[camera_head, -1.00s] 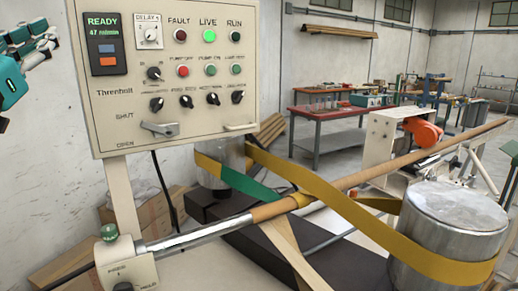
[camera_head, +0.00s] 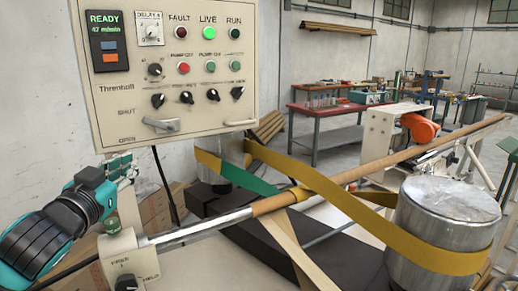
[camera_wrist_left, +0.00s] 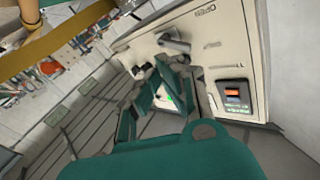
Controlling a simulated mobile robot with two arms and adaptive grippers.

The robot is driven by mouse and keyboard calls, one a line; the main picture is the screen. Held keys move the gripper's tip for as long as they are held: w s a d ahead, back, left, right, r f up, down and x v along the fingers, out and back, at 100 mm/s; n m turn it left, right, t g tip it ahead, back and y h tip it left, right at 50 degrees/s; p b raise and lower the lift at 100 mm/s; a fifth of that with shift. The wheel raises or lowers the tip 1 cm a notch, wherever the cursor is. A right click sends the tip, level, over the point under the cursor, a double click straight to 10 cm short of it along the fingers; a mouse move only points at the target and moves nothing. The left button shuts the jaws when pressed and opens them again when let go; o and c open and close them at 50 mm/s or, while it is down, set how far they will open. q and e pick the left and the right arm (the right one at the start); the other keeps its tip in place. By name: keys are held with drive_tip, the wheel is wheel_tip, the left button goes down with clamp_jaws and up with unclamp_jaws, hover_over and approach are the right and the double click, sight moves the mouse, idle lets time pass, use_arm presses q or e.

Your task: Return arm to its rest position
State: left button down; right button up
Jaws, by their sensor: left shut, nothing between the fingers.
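My left arm comes in from the lower left, teal and black. My left gripper (camera_head: 122,165) is shut and empty, just below the lower left corner of the control panel (camera_head: 120,95) and behind the green knob of the small control box (camera_head: 125,262). I cannot tell whether it touches anything. In the left wrist view the teal and dark grey fingers of the gripper (camera_wrist_left: 160,98) stand in front of the control panel (camera_wrist_left: 240,55), which appears turned around. My right gripper is in neither view.
A metal shaft with a brown tube (camera_head: 380,160) runs from the small box to the right. A yellow belt (camera_head: 345,205) wraps a metal drum (camera_head: 450,212). A red-topped workbench (camera_head: 325,110) stands behind. Bare wall lies left of the panel.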

use_arm(q)
drive_tip(key=s+d+f+g, duration=0.1)
drive_tip(key=s+f+g, duration=0.1)
drive_tip(key=f, duration=0.7)
drive_tip(key=s+d+f+g+y, duration=0.1)
drive_tip(key=s+d+f+g, duration=0.15)
drive_tip(key=f, duration=0.55)
drive_tip(key=s+f+g, duration=0.2)
drive_tip(key=f, duration=0.7)
drive_tip(key=s+d+f+n+g, duration=0.1)
drive_tip(key=s+f+g, duration=0.3)
drive_tip(key=s+f, duration=0.75)
drive_tip(key=s+d+f+n+g, duration=0.1)
drive_tip(key=s+f+g, duration=0.3)
drive_tip(key=s+f, duration=0.7)
drive_tip(key=s+f+g, duration=0.1)
drive_tip(key=s+f, duration=0.1)
drive_tip(key=f, duration=1)
drive_tip(key=s+f+g, duration=0.1)
drive_tip(key=s+f, duration=0.1)
drive_tip(key=f, duration=0.9)
drive_tip(key=s+a+f+y, duration=0.1)
drive_tip(key=s+a+f, duration=0.2)
drive_tip(key=s+f, duration=1.3)
drive_tip(key=shift+s+f+m+g, duration=0.15)
drive_tip(key=shift+f+m+g, duration=0.05)
drive_tip(key=shift+m+g, duration=0.15)
